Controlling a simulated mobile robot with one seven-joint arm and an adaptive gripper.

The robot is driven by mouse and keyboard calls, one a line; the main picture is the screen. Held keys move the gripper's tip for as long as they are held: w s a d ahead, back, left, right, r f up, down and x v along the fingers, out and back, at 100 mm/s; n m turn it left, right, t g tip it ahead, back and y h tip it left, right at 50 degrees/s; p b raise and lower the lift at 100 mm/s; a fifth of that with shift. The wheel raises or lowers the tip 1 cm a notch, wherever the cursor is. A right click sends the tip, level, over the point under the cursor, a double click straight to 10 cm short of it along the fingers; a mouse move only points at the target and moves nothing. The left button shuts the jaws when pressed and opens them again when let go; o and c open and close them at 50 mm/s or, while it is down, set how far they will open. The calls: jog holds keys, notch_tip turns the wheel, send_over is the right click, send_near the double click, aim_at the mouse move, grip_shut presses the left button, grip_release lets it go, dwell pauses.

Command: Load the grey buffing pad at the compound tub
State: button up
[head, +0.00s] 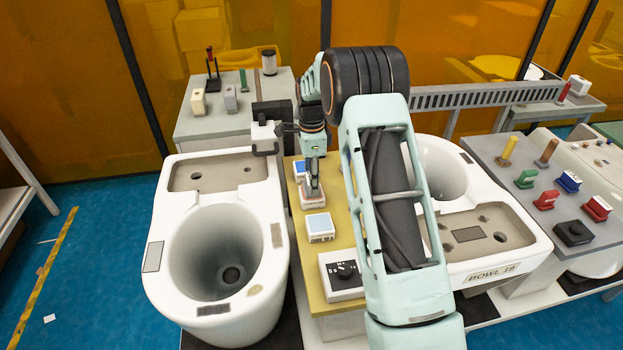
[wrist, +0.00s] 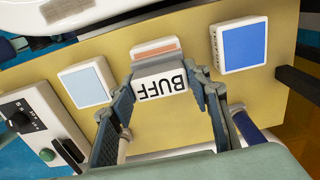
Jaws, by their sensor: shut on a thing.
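My gripper (wrist: 160,95) is shut on the grey buffing pad (wrist: 162,82), whose white face reads BUFF, upside down in the wrist view. The pad is over or in a white tub with an orange-pink inside (wrist: 155,50), the middle one of three on the yellow board; I cannot tell if they touch. In the head view my gripper (head: 313,180) points down at this tub (head: 313,203). The pad is mostly hidden there by my fingers. A light-blue tub (head: 320,226) is nearer the camera and a dark-blue one (head: 299,169) farther.
A white control box (head: 342,275) with a dial stands at the near end of the yellow board (head: 338,222). Toilet bowls stand left (head: 225,240) and right (head: 490,240). A grey table (head: 232,125) at the back left holds small blocks. Several coloured blocks (head: 545,200) stand at right.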

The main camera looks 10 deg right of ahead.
jog(key=shift+r+p, duration=2.05)
jog(key=shift+r, duration=1.45)
jog(key=shift+s+r+n, duration=0.3)
jog(key=shift+s+n, duration=0.15)
jog(key=shift+n, duration=0.25)
jog(key=s+r+n, duration=0.5)
jog(key=s+n, duration=0.8)
jog(key=n, duration=0.3)
jog(key=shift+s+n, duration=0.25)
jog(key=shift+n, duration=0.05)
